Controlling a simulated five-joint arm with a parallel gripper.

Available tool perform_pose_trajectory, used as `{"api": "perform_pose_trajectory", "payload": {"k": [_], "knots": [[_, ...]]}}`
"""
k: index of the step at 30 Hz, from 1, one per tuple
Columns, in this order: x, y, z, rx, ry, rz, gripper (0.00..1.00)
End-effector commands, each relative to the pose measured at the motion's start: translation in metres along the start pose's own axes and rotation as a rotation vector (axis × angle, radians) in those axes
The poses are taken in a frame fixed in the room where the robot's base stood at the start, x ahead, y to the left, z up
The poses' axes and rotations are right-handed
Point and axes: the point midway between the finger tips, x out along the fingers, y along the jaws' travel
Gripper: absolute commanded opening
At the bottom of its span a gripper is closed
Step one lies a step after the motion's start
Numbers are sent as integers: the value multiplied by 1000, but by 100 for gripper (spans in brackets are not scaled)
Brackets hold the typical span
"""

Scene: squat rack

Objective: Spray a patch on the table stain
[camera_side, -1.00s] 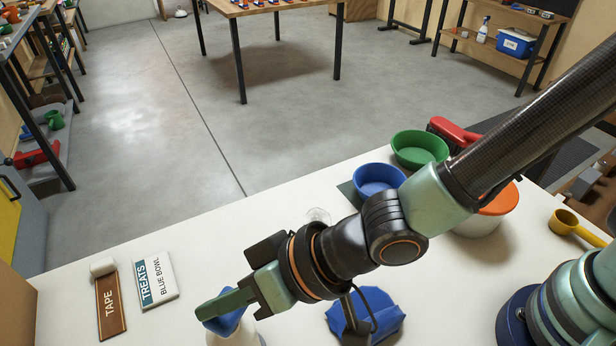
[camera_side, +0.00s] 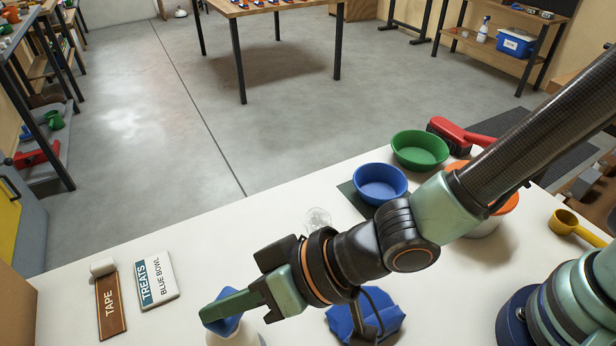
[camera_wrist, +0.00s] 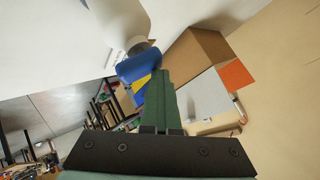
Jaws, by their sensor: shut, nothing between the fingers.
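A white spray bottle (camera_side: 228,339) with a blue head (camera_side: 240,323) stands at the table's front edge, cut off by the bottom of the side view. The wrist view shows its white body (camera_wrist: 122,22) and blue head (camera_wrist: 138,64), with a yellow part. My gripper (camera_side: 207,313) is shut and empty, its green fingers over the bottle's head. In the wrist view, my gripper (camera_wrist: 159,76) overlaps the blue head; whether they touch is unclear. A faint pale round patch (camera_side: 317,219), perhaps the stain, shows on the white table beyond my wrist.
A crumpled blue cloth (camera_side: 382,318) lies below my arm. A blue bowl (camera_side: 380,184) and green bowl (camera_side: 420,150) stand behind. A TAPE sign (camera_side: 110,303) and TREATS sign (camera_side: 157,280) lie left. The table (camera_side: 235,235) is clear between the signs and the pale patch.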

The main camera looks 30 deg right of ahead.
Motion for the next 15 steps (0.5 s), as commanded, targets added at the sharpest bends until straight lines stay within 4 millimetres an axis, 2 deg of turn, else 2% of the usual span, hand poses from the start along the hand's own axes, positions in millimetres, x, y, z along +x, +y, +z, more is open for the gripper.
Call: {"api": "perform_pose_trajectory", "payload": {"k": [1, 15], "knots": [[1, 32, 36, -1, -111, 99, 0], [-22, 11, 12, 0, -107, 97, 0]]}}
